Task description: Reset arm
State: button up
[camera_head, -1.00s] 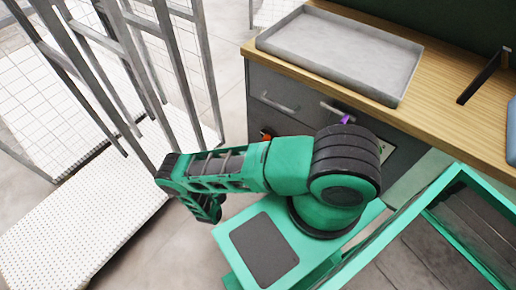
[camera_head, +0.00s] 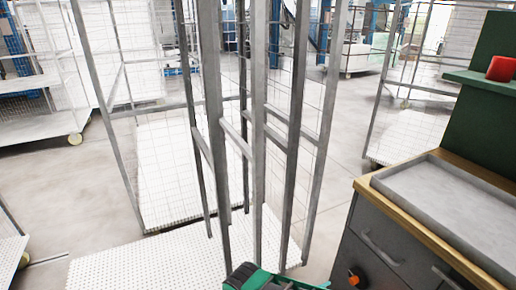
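Only a small part of my green arm (camera_head: 262,277) shows, at the bottom edge of the head view. My gripper is not visible in this view, so its fingers and anything in them are hidden. No object is named by the task.
A metal cage trolley (camera_head: 150,262) with grey posts and a white perforated base stands ahead. A grey tray (camera_head: 452,205) lies on the wood-topped drawer cabinet (camera_head: 375,245) at right. A red object (camera_head: 501,68) sits on a green shelf (camera_head: 478,80). Bare floor lies between the trolleys.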

jog(key=w+d+r+g+y, duration=0.1)
jog(key=w+r+g, duration=0.15)
jog(key=r, duration=0.35)
jog(key=w+r+n+g+y, duration=0.1)
jog(key=w+r+g, duration=0.15)
jog(key=r, duration=0.35)
jog(key=w+d+r+g+y, duration=0.1)
jog(key=w+r+g, duration=0.1)
jog(key=w+r, duration=0.3)
jog(key=s+d+r+n+g+y, duration=0.1)
jog(key=s+d+r+y, duration=0.25)
jog(key=r, duration=0.65)
jog(key=s+d+r+n+g+y, duration=0.15)
jog(key=d+r, duration=0.25)
jog(key=r, duration=0.6)
jog(key=s+d+r+n+y, duration=0.3)
jog(key=s+r+n+y, duration=0.2)
jog(key=s+r, duration=0.85)
jog(key=s+a+r+n+t+y, duration=0.2)
jog(key=s+n, duration=0.1)
jog(key=s, duration=0.5)
jog(key=s+a+r+n+t+y, duration=0.1)
jog(key=s+a+r+n+y, duration=0.1)
jog(key=s, duration=0.6)
jog(key=shift+s+a+r+n+t, duration=0.35)
jog(key=shift+a+r+n, duration=0.05)
jog(key=shift+r+n, duration=0.05)
